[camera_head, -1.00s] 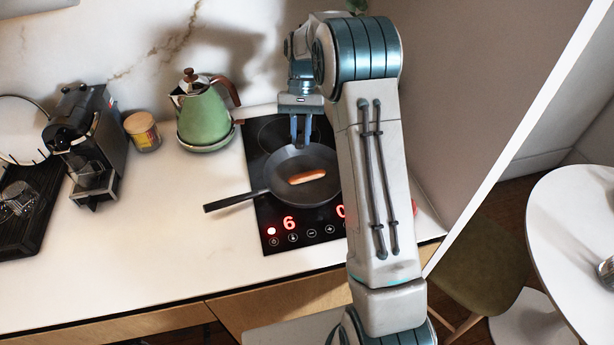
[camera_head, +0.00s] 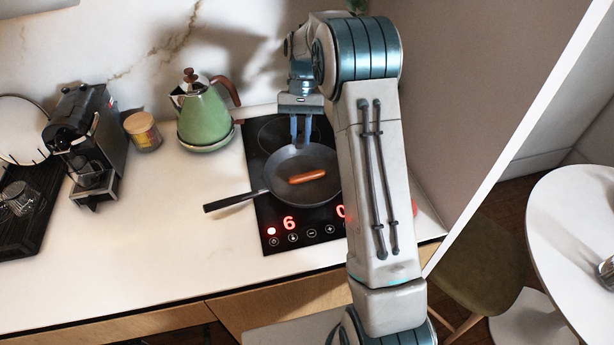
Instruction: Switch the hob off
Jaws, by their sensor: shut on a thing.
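The black hob (camera_head: 266,213) is set in the white counter. A row of touch symbols, with a power symbol (camera_head: 273,242) at the left, runs below. A dark frying pan (camera_head: 285,190) sits on the hob, handle to the left, with a sausage (camera_head: 307,176) in it.
A green kettle (camera_head: 204,118) stands left of the hob, with a small jar (camera_head: 143,132) and a coffee machine (camera_head: 90,140) further left. The counter front left of the hob is clear. A tall panel rises at the right.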

